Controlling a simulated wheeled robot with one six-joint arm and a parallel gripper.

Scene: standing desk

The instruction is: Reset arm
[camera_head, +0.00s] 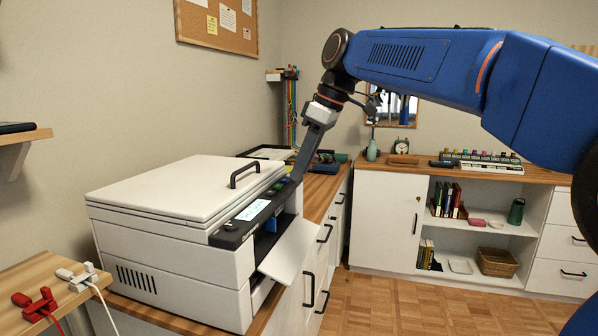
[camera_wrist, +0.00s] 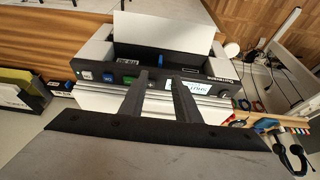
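My blue arm (camera_head: 420,60) reaches in from the right of the head view and bends down at the wrist. My gripper (camera_head: 297,178) points down over the control panel of a white printer (camera_head: 175,225). In the wrist view, the two fingers of my gripper (camera_wrist: 160,80) stand apart with nothing between them, so it is open. The fingertips appear over or near the panel's coloured buttons and lit screen (camera_wrist: 188,86); whether they touch is unclear. The printer's lid is down, and a white sheet or flap (camera_head: 290,250) slopes out of its front.
The printer stands on a wooden counter (camera_head: 322,190) with white drawers. A red clamp-like item (camera_head: 38,302) and a white one (camera_head: 84,274) lie on the wooden top at front left. A white cabinet (camera_head: 385,215) with shelves stands at the back. The parquet floor (camera_head: 390,300) looks clear.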

